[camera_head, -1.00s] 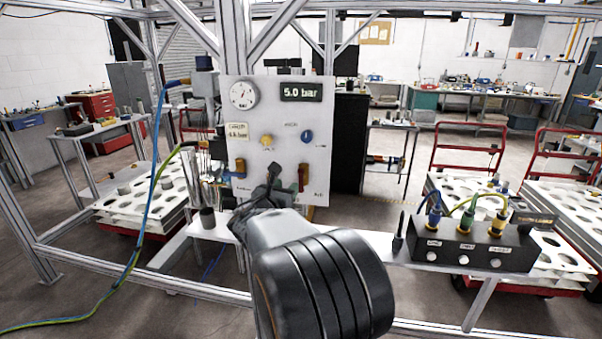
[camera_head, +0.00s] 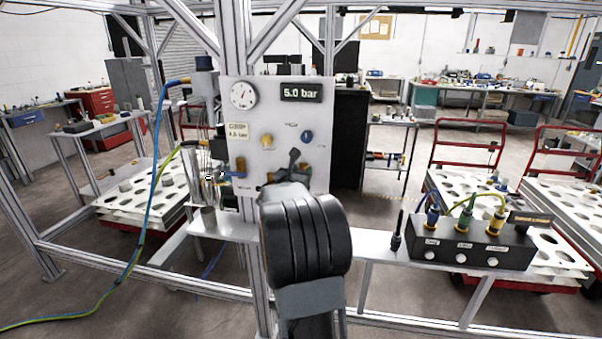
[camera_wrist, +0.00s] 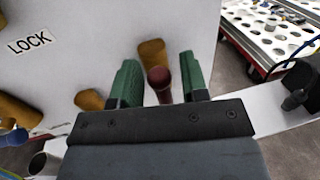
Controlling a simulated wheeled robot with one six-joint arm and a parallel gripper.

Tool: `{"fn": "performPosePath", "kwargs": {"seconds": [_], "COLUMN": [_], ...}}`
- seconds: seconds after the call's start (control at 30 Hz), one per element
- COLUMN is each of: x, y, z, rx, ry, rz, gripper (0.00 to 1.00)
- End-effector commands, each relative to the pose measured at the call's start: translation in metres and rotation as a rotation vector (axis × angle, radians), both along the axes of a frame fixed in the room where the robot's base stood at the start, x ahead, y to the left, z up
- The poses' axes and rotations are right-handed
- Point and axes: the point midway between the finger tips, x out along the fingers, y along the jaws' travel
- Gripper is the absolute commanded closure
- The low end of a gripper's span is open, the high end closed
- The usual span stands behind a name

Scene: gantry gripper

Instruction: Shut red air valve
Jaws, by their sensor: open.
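The red air valve's dark red rounded handle (camera_wrist: 160,82) shows in the wrist view, in front of a brass fitting (camera_wrist: 152,54) on the white panel. My gripper (camera_wrist: 161,76) is open, with one green finger on each side of the handle. Gaps show between the handle and both fingers, so it is not clasped. In the head view my black arm hides most of my gripper and the red handle.
Another brass fitting (camera_wrist: 90,100) lies left of my fingers. A black connector box (camera_head: 472,243) stands on the shelf to the right.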

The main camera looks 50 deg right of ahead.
Motion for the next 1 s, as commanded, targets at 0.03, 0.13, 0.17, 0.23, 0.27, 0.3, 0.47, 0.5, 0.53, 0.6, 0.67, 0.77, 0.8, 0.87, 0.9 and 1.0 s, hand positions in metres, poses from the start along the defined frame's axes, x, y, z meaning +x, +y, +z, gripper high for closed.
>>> {"fn": "performPosePath", "kwargs": {"seconds": [0.03, 0.13, 0.17, 0.23, 0.27, 0.3, 0.47, 0.5, 0.53, 0.6, 0.67, 0.77, 0.8, 0.87, 0.9, 1.0], "x": [-0.0001, -0.0001, -0.0002, -0.0002, -0.0002, -0.0002, -0.0002, -0.0002, -0.0002, -0.0003, -0.0004, -0.0011, -0.0015, -0.0020, -0.0027, -0.0047], "y": [0.0000, 0.0001, 0.0002, 0.0002, 0.0002, 0.0002, 0.0002, 0.0002, 0.0002, 0.0002, 0.0002, -0.0002, -0.0005, -0.0009, -0.0012, -0.0025], "z": [0.0000, 0.0001, 0.0001, 0.0001, 0.0001, 0.0001, 0.0002, 0.0002, 0.0002, 0.0001, -0.0003, -0.0013, -0.0017, -0.0024, -0.0031, -0.0052], "rx": [0.000, 0.000, 0.000, 0.000, 0.000, 0.000, 0.000, 0.000, 0.000, 0.000, 0.002, 0.012, 0.019, 0.033, 0.045, 0.083], "ry": [0.000, 0.000, 0.000, 0.000, 0.000, 0.000, 0.000, 0.000, 0.000, -0.001, -0.006, -0.024, -0.037, -0.059, -0.078, -0.140], "rz": [0.000, 0.000, 0.000, 0.000, -0.001, 0.000, -0.001, -0.001, -0.001, -0.001, -0.001, -0.001, -0.002, -0.001, -0.001, -0.002], "gripper": [0.59, 0.63, 0.66, 0.73, 0.75, 0.79, 0.95, 0.98, 1.00, 1.00, 1.00, 1.00, 1.00, 1.00, 1.00, 1.00]}}
